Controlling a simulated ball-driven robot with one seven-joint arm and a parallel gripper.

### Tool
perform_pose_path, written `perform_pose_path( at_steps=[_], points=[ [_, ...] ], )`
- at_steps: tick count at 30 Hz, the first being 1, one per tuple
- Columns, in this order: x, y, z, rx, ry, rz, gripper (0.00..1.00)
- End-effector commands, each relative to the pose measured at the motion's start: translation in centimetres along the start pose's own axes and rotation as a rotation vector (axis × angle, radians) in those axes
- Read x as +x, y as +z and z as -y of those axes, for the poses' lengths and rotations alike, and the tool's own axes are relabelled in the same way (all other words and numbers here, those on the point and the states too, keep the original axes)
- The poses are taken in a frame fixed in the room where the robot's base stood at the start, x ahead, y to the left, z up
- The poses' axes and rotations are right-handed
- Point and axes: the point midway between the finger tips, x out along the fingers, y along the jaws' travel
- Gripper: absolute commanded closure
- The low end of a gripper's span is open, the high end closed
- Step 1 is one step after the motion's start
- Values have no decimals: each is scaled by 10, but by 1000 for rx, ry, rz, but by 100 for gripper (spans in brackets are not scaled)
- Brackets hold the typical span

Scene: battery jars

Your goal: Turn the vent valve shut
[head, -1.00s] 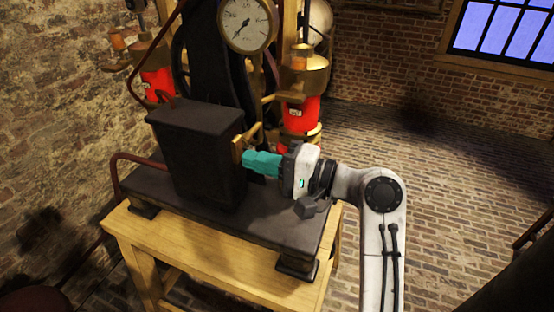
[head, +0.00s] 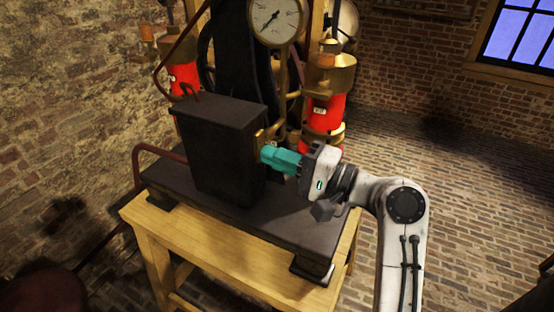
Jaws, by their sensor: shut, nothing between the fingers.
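My gripper (head: 267,152) has teal fingers and points left in the head view. Its fingers are shut with nothing between them. The fingertips are at the brass fitting (head: 259,142) on the right side of the black box (head: 222,150); I cannot tell whether they touch it. This brass fitting may be the vent valve, but its handle and its turn are too small and partly hidden by the fingers to tell.
The black box stands on a dark base plate (head: 285,225) on a wooden table (head: 215,260). A red and brass jar (head: 322,112) stands just behind my gripper, another red jar (head: 184,77) at the left. A round gauge (head: 276,20) is above. The brick floor at the right is clear.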

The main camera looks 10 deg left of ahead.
Motion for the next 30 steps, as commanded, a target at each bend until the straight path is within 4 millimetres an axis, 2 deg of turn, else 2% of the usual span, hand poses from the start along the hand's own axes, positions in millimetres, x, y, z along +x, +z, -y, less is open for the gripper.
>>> perform_pose_path(
  at_steps=[14,30],
  points=[
    [1,0,-8,0,-89,-1,100],
    [8,0,-24,-1,-390,1,100]
  ],
)
